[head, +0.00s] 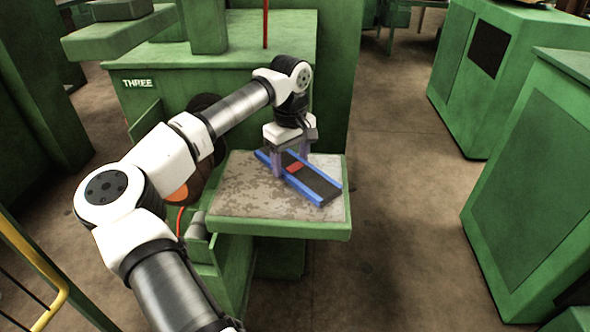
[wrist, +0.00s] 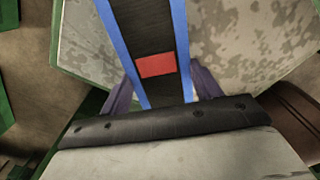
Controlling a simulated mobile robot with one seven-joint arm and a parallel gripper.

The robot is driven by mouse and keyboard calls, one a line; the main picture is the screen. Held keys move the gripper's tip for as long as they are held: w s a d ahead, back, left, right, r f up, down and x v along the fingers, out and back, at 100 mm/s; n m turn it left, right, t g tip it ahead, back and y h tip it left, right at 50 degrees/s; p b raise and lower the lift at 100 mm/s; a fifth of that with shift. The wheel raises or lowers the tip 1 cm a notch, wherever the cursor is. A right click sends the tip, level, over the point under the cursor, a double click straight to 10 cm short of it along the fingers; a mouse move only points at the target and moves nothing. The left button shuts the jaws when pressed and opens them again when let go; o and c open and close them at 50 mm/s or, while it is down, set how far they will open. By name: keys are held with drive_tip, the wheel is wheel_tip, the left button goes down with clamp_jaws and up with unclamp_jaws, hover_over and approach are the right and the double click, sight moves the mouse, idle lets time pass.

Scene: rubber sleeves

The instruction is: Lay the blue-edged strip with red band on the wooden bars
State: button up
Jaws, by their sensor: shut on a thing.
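The strip (head: 318,184) is black with blue long edges and a red band across it. My gripper (head: 290,164) is over the green machine's worn table and is shut on this strip across its width, close to the red band. In the wrist view the strip (wrist: 147,28) runs up from between the two purple-grey fingers (wrist: 163,92), one along each blue edge. The strip lies at a slant over the table. I cannot tell whether it touches the top or hangs just above it. No wooden bars show in either view.
The worn, blotchy table (head: 235,205) has a green rim and looks bare around the strip. The green machine marked THREE (head: 137,83) stands behind it. Green cabinets (head: 535,200) stand at the right, with open floor (head: 400,220) between. A yellow rail (head: 40,268) is at lower left.

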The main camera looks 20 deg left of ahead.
sight(291, 164)
drive_tip(key=shift+r, duration=0.15)
wheel_tip(291, 164, up, 20)
drive_tip(key=b, duration=0.2)
idle(0.3)
